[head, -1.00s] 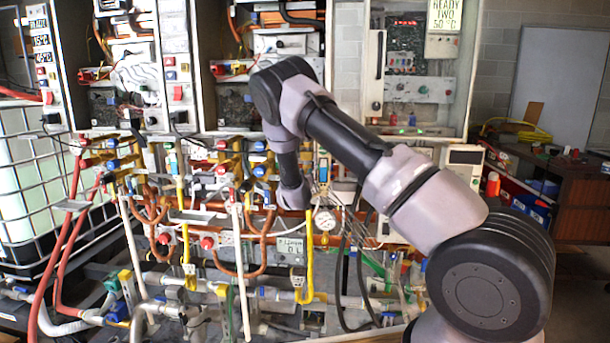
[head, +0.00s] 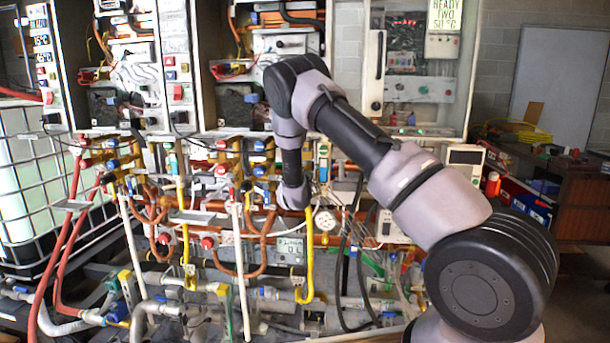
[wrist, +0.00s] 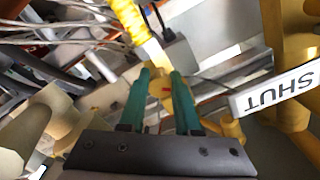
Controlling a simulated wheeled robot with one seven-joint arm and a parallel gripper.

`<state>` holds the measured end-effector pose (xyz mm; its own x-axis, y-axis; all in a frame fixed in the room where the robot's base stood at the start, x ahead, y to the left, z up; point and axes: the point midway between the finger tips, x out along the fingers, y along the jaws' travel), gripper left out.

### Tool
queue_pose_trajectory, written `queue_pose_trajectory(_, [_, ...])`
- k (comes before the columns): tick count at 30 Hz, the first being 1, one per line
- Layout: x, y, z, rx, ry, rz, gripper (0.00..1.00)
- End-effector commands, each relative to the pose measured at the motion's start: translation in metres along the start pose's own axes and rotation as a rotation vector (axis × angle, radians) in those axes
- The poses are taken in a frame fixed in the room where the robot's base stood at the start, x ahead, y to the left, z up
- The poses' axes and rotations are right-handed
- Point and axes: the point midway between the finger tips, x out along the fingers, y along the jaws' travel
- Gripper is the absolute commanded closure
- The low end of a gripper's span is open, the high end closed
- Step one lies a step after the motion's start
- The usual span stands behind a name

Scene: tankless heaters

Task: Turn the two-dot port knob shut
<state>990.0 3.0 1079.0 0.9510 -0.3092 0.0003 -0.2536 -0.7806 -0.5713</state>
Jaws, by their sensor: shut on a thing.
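In the wrist view my gripper (wrist: 161,75) points away from the camera with its two green fingers close together. A white label reading SHUT (wrist: 278,92) appears upside down to the right of the fingers. In the head view my wrist reaches into the pipework, and the fingers cannot be made out there.
A yellow ribbed hose (wrist: 130,18) and a grey block (wrist: 180,50) lie just beyond the fingertips. Yellow fittings (wrist: 290,110) crowd the right side.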

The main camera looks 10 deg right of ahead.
Motion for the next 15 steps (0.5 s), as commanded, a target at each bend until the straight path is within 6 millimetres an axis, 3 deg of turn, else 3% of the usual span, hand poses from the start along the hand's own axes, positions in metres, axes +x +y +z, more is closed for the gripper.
queue_pose_trajectory(15, [-0.0003, 0.0014, 0.0008, 0.491, -0.001, 0.003, 1.0])
